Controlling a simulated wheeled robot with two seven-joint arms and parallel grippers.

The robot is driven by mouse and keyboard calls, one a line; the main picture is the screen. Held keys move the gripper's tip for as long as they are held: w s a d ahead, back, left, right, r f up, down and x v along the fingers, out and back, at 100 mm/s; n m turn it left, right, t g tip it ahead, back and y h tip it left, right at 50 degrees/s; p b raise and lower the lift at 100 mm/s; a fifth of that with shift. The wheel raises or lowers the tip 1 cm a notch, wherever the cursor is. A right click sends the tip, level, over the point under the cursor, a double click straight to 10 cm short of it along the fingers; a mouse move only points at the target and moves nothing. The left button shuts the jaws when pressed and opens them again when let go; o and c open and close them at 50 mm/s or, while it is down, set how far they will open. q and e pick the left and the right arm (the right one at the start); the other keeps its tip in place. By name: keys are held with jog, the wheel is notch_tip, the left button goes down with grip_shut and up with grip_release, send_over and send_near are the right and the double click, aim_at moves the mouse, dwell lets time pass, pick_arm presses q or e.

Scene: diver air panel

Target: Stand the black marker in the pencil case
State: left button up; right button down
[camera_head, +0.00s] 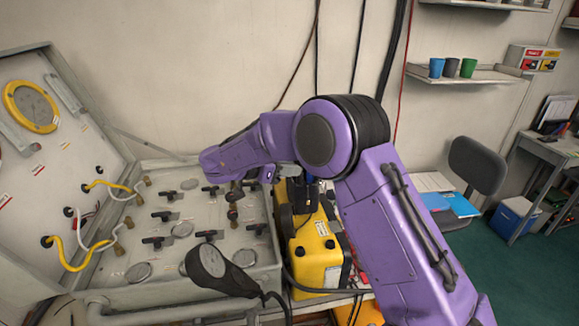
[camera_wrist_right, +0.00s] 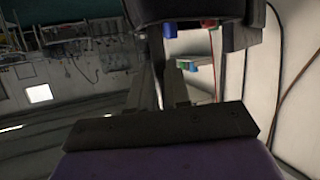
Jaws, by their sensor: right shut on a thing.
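My right arm reaches in from the right in the head view, and its wrist folds back so that my right gripper (camera_head: 288,171) points right, largely hidden under the purple arm. In the right wrist view the gripper (camera_wrist_right: 160,78) has its fingers close together, shut on a thin dark thing that seems to be the black marker; its outline is unclear. A dark case, apparently the pencil case (camera_head: 304,200), stands by the yellow box, partly covered by my arm. In the wrist view a dark body (camera_wrist_right: 215,38) with blue and red ends is beyond the fingertips. My left gripper is out of view.
The yellow box (camera_head: 318,265) stands right of the grey air panel (camera_head: 150,215), which carries several valves and hoses. A wall shelf (camera_head: 465,76) holds several cups. A chair and desk are at right.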

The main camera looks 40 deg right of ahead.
jog(key=shift+f, duration=0.2)
jog(key=shift+f, duration=0.5)
jog(key=shift+f, duration=0.4)
dwell(0.4)
jog(key=c, duration=1)
grip_release()
notch_tip(320, 180, up, 9)
dwell(0.7)
